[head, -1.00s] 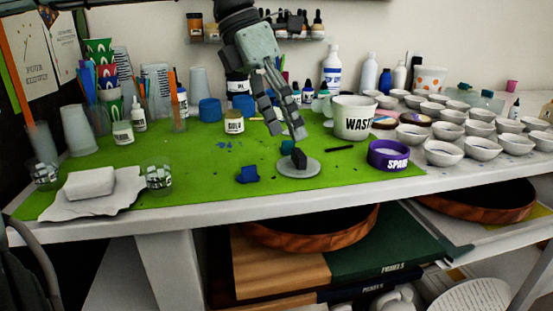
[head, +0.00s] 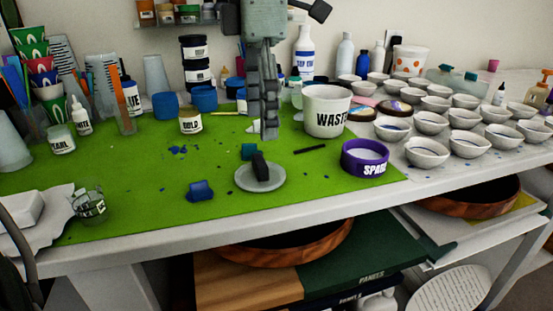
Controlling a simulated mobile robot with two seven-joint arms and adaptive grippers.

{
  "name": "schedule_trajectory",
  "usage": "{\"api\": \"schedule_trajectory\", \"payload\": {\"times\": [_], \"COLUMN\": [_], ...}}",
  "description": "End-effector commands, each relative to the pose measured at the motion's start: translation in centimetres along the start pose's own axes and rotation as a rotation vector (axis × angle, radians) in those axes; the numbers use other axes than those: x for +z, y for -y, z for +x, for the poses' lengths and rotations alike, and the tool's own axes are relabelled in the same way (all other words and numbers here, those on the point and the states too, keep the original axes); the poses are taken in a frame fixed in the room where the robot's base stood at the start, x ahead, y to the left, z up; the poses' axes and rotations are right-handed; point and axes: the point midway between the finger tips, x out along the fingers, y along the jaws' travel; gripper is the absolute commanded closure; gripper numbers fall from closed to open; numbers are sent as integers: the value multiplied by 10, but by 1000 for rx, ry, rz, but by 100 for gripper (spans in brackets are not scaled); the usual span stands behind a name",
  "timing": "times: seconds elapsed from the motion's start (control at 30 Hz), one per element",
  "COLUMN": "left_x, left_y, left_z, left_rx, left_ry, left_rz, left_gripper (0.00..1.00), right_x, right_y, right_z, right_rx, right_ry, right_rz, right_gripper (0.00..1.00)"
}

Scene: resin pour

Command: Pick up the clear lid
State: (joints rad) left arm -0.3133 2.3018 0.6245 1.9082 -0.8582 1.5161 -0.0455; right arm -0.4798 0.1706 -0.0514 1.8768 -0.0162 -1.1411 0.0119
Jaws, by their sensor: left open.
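The clear lid (head: 244,183) is a round, pale see-through disc with a dark upright block-like knob (head: 260,165). It lies on the green mat (head: 330,185) near the front middle of the table. My left gripper (head: 268,134) points straight down just above and behind the knob in the picture. It is open and holds nothing, and its fingers look edge-on from here. My right gripper is not in view.
A small teal piece (head: 249,151) lies just behind the knob, and a blue piece (head: 201,190) to its left. The white waste cup (head: 327,112), a dark stick (head: 309,149) and the purple tub (head: 364,160) stand or lie to the right. Several white bowls fill the right side.

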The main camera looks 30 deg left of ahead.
Motion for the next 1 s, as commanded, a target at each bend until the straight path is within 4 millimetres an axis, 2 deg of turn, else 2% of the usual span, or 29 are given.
{"api": "schedule_trajectory", "payload": {"times": [0.37, 0.6, 0.9, 1.0], "left_x": [-2, -3, -3, -3], "left_y": [0, -2, -2, -2], "left_z": [39, 72, 78, 78], "left_rx": [-5, -3, 0, 0], "left_ry": [-2, 0, 1, 1], "left_rz": [1, -1, -2, -2], "left_gripper": [33, 33, 33, 45], "right_x": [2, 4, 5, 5], "right_y": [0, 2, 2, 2], "right_z": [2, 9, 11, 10], "right_rx": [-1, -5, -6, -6], "right_ry": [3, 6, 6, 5], "right_rz": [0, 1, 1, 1], "right_gripper": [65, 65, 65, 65]}}
